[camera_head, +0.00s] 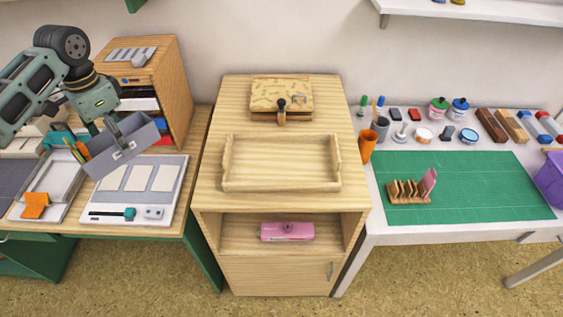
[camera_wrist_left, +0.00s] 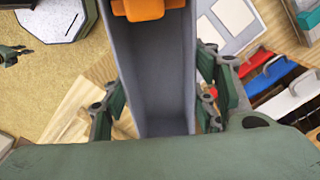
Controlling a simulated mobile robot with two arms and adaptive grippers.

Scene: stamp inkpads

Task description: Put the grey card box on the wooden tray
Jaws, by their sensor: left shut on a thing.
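The grey card box (camera_head: 140,148) is in my left gripper (camera_head: 116,133), held tilted above the left desk. In the left wrist view the grey card box (camera_wrist_left: 155,85) runs up between the fingers of the left gripper (camera_wrist_left: 160,105), which are shut on it. Its inside looks empty near the gripper. The wooden tray (camera_head: 281,187) lies empty on top of the wooden cabinet in the middle, to the right of the box. My right gripper is not in view.
A patterned wooden box (camera_head: 265,95) sits behind the tray. A wooden shelf unit (camera_head: 172,85) stands behind the held box. A pink box (camera_head: 272,232) is in the cabinet's open shelf. A green mat (camera_head: 480,190) covers much of the right table.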

